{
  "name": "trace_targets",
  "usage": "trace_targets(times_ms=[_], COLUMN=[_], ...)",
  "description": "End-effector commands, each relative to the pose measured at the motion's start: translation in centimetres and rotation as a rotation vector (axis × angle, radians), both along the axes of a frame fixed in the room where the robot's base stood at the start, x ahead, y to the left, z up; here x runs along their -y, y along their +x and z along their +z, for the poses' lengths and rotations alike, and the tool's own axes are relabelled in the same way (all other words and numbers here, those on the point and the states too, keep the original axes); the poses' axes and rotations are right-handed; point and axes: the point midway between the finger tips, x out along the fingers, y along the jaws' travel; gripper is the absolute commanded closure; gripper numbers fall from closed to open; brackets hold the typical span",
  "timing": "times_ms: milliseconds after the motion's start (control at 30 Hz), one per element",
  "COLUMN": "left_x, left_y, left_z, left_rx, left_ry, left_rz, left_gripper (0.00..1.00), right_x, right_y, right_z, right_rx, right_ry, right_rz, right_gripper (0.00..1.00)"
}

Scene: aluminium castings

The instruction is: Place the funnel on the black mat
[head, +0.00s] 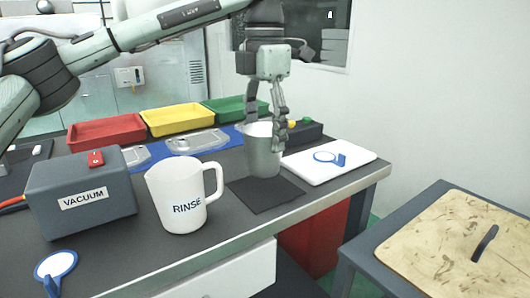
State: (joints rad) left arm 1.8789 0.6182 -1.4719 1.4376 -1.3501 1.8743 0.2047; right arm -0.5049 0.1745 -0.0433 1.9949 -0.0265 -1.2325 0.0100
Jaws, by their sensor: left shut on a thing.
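The black mat (268,196) lies flat on the dark bench top near its front edge. A grey metal cup-shaped vessel (261,158), which I take to be the funnel, is upright at the mat's back part. My left gripper (265,127) comes down from above and is shut on its upper rim, with fingers on the right side. The vessel's base overlaps the mat in the picture; I cannot tell if it touches. My right gripper is not in view.
A white RINSE jug (178,200) stands left of the mat, beside a grey VACUUM box (82,196). A white board (310,165) with a blue-rimmed disc lies to the right. Red (107,133), yellow (178,121) and green trays (232,110) line the back.

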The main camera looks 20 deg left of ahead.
Motion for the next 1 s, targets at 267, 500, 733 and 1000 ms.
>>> trace_targets(times_ms=[267, 500, 733, 1000], left_x=[0.0, 0.0, 0.0, 0.0], left_y=[0.0, 0.0, 0.0, 0.0], left_z=[-3.2, -3.8, -4.1, -4.1], left_rx=[-0.002, 0.002, 0.001, 0.001], left_ry=[-0.001, -0.001, -0.001, -0.001], left_rz=[0.000, 0.000, 0.000, 0.000], left_gripper=[0.69, 0.69, 0.35, 0.17], right_x=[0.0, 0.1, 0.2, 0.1], right_y=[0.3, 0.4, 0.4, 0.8], right_z=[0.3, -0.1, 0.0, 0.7], right_rx=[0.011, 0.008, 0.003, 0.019], right_ry=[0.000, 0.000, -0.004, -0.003], right_rz=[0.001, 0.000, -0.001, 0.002], right_gripper=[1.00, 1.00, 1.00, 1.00])
